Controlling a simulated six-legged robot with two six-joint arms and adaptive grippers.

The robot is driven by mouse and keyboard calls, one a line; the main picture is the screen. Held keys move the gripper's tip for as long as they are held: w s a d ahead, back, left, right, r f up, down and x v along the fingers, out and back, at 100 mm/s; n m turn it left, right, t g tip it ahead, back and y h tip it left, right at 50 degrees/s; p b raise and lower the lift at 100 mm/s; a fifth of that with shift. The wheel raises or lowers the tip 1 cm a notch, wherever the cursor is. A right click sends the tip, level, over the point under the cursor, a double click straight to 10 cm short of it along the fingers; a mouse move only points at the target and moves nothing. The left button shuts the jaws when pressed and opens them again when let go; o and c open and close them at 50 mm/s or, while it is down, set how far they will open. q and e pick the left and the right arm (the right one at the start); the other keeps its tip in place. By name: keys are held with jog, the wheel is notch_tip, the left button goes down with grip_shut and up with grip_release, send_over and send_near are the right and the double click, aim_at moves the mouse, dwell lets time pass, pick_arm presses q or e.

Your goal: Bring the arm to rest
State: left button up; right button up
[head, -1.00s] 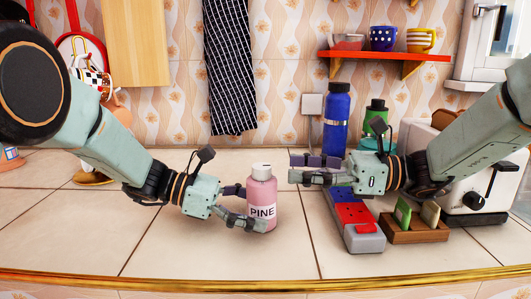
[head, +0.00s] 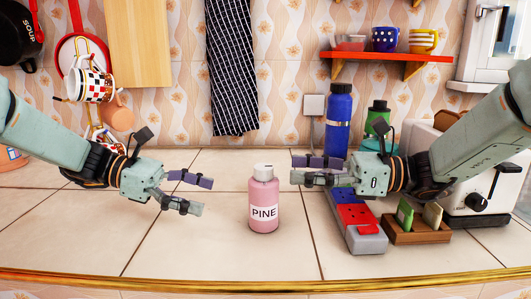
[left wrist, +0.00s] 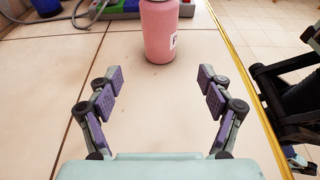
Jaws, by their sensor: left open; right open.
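My left gripper (head: 188,194) is open and empty over the left part of the tiled counter. A pink bottle labelled PINE (head: 263,203) stands upright to its right, apart from its fingers. In the left wrist view the bottle (left wrist: 159,30) is ahead, beyond the open fingers (left wrist: 158,92). My right gripper (head: 308,171) is open on the right side, behind and to the right of the pink bottle. I see nothing between its fingers.
A power strip (head: 368,240), a wooden holder (head: 402,233) with sponges and a white toaster (head: 474,200) stand at right. A blue bottle (head: 337,120) and a green bottle (head: 376,112) stand behind. Mugs (head: 92,85) hang at left. The counter's front left is clear.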

aim_at(255, 210)
dwell(0.3)
pick_arm(q)
jog(key=x, duration=1.1)
jog(key=shift+d+f, duration=0.15)
jog(key=shift+d, duration=0.4)
jog(key=shift+a, duration=0.2)
pick_arm(e)
jog(key=a, duration=0.4)
jog(key=shift+w+a, duration=0.3)
jog(key=shift+a, duration=0.2)
pick_arm(q)
jog(key=shift+d, duration=0.15)
jog(key=shift+d, duration=0.1)
jog(key=shift+a, duration=0.2)
